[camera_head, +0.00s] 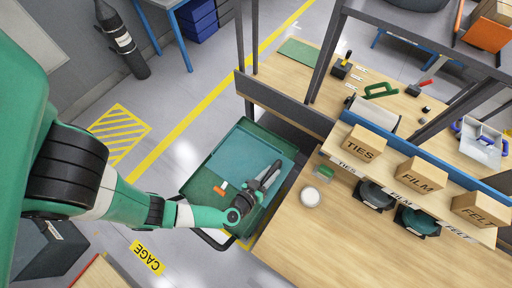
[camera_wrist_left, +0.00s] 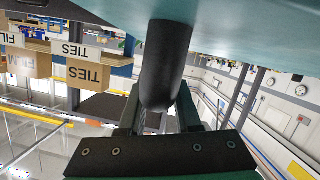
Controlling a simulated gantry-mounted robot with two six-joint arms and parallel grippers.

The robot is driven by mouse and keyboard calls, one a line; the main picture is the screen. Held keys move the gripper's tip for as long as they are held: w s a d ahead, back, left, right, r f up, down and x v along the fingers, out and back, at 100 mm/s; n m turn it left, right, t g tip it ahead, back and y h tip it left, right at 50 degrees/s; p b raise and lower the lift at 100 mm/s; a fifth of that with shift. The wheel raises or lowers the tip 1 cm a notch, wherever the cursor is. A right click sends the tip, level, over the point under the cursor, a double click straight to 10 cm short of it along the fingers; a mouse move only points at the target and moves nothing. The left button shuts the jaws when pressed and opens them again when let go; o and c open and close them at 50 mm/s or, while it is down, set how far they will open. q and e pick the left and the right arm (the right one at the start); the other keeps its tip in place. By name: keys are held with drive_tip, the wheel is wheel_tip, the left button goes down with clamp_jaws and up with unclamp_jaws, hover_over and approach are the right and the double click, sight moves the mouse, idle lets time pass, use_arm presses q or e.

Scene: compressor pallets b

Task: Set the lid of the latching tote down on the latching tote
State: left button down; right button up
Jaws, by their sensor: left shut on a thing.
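My left gripper (camera_head: 268,175) is shut on a dark rounded grip on the lid of the latching tote. The lid is a flat teal panel (camera_head: 238,152) in the head view, and its teal surface (camera_wrist_left: 230,30) fills the top of the left wrist view. The grip (camera_wrist_left: 164,70) stands between the fingers. Under and around the lid in the head view is a dark green tray-like body (camera_head: 203,180), with a small orange and white piece (camera_head: 220,187) near its left side. I cannot tell whether the lid touches what is below, and the tote is largely hidden. My right gripper is out of view.
A wooden bench (camera_head: 330,235) stands close on the right, with a white round item (camera_head: 310,197) near its edge. Boxes marked TIES (camera_head: 361,143), FILM (camera_head: 421,174) and FELT (camera_head: 482,208) sit on its shelf. Dark uprights rise behind. Floor to the left is open.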

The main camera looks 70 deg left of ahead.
sight(265, 154)
use_arm(q)
drive_tip(key=a+f+b, duration=0.1)
drive_tip(key=a, duration=0.1)
drive_tip(key=a+f+b, duration=0.1)
drive_tip(key=a, duration=0.2)
drive_tip(key=w+a+f+b, duration=0.1)
drive_tip(key=a+f+b, duration=0.1)
drive_tip(key=shift+a, duration=0.4)
drive_tip(key=a+f+b, duration=0.2)
drive_tip(key=f+b, duration=0.1)
drive_tip(key=a+f+b, duration=0.1)
drive_tip(key=b, duration=0.1)
drive_tip(key=shift+w+a+f, duration=0.25)
drive_tip(key=shift+w+f, duration=0.05)
drive_tip(key=shift+f, duration=0.05)
drive_tip(key=shift+a+b, duration=0.15)
drive_tip(key=shift+b, duration=0.25)
drive_tip(key=shift+w, duration=0.1)
drive_tip(key=shift+a+f+b, duration=0.15)
drive_tip(key=shift+f+b, duration=1.05)
drive_tip(key=shift+a+f+b, duration=0.15)
drive_tip(key=shift+f+b, duration=1)
drive_tip(key=shift+f, duration=0.05)
drive_tip(key=c, duration=0.6)
unclamp_jaws()
drive_tip(key=shift+r, duration=0.1)
